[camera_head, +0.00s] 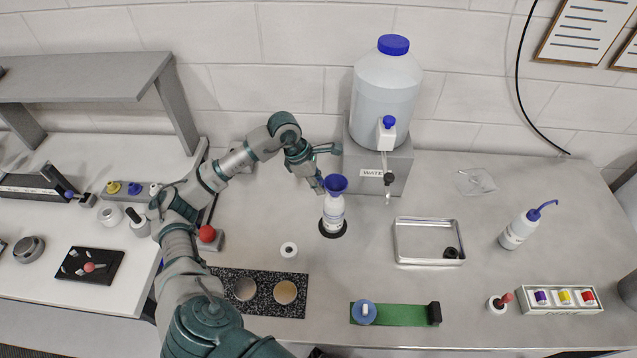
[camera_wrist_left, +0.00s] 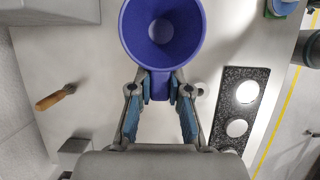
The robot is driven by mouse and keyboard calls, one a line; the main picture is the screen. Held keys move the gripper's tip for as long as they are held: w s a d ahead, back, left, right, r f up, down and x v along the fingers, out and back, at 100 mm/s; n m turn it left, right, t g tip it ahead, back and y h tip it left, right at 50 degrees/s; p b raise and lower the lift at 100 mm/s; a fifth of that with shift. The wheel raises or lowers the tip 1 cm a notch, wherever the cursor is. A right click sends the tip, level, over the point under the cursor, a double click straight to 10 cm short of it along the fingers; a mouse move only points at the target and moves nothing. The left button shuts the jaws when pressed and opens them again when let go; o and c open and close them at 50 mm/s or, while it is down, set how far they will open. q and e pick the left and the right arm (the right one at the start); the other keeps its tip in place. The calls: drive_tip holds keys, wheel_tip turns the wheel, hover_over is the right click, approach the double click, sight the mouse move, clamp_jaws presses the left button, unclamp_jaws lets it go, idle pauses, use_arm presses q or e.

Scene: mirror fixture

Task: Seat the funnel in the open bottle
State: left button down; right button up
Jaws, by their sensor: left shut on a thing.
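The blue funnel (camera_head: 336,184) is upright at the mouth of the white bottle (camera_head: 333,212), which stands on a round black base (camera_head: 333,231). I cannot tell how deep its stem sits in the neck. My left gripper (camera_head: 322,187) is at the funnel's left side. In the left wrist view the funnel (camera_wrist_left: 162,32) opens toward the camera, and my left gripper (camera_wrist_left: 160,84) is shut on its blue tab. The bottle is hidden below the funnel there. My right gripper is not in view.
A water carboy (camera_head: 386,85) on a grey stand (camera_head: 378,160) is close behind and right of the bottle. A metal tray (camera_head: 429,241) lies to the right. A small white round piece (camera_head: 289,249) and a speckled black plate (camera_head: 262,289) are in front. Bench between them is clear.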

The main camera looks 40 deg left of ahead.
use_arm(q)
drive_tip(key=shift+f, duration=0.4)
drive_tip(key=c, duration=1)
unclamp_jaws()
drive_tip(key=shift+c, duration=0.2)
drive_tip(key=shift+r, duration=0.1)
drive_tip(key=v, duration=1.1)
drive_tip(key=shift+a+r, duration=0.2)
drive_tip(key=shift+r, duration=0.15)
